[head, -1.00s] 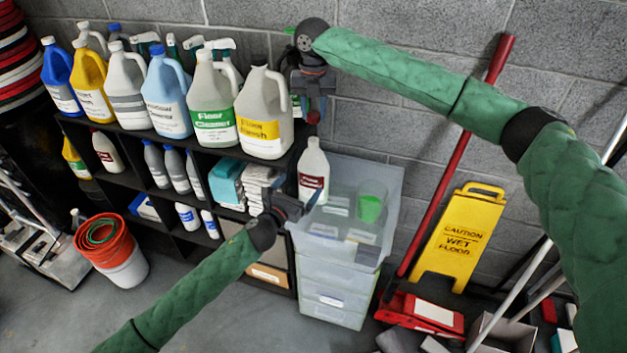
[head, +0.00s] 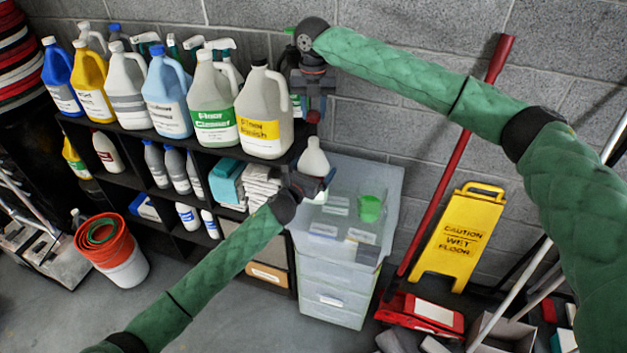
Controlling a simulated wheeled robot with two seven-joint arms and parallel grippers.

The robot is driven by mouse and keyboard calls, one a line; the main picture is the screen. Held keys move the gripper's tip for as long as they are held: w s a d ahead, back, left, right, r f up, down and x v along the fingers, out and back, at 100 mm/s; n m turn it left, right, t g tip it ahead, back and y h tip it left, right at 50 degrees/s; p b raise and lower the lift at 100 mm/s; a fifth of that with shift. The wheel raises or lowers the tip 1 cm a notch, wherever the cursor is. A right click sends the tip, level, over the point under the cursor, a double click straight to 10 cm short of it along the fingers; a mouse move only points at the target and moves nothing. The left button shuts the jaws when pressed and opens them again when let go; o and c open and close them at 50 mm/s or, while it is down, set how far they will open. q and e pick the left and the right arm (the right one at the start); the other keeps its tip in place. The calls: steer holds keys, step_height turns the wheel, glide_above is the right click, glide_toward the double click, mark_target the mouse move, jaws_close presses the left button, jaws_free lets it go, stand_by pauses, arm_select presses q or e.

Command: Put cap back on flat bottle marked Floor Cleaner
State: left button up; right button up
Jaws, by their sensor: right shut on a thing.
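A small white bottle (head: 313,158) without a cap stands upright at the left of the clear drawer unit's top. Its label is mostly hidden behind my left gripper (head: 312,186), whose fingers are at its lower body; I cannot tell whether they grip it. My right gripper (head: 313,108) points down above the bottle's neck, shut on a small red cap (head: 313,118), which is apart from the neck. A large jug (head: 211,100) with a green label, which seems to read Floor Cleaner, stands on the shelf top to the left.
The clear drawer unit (head: 340,270) also holds a green cup (head: 369,208) and flat packets. The black shelf with jugs, including a yellow-labelled jug (head: 264,112), is close on the left. A yellow wet-floor sign (head: 458,238) and red mop handle (head: 450,160) are at right.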

arm_select(q)
steer(key=shift+c, duration=0.2)
steer(key=c, duration=1.1)
arm_select(e)
glide_above(314, 139)
steer(key=shift+w+f, duration=0.1)
steer(key=shift+f, duration=2.3)
steer(key=shift+f, duration=0.15)
steer(key=shift+f, duration=0.75)
steer(key=shift+f, duration=0.55)
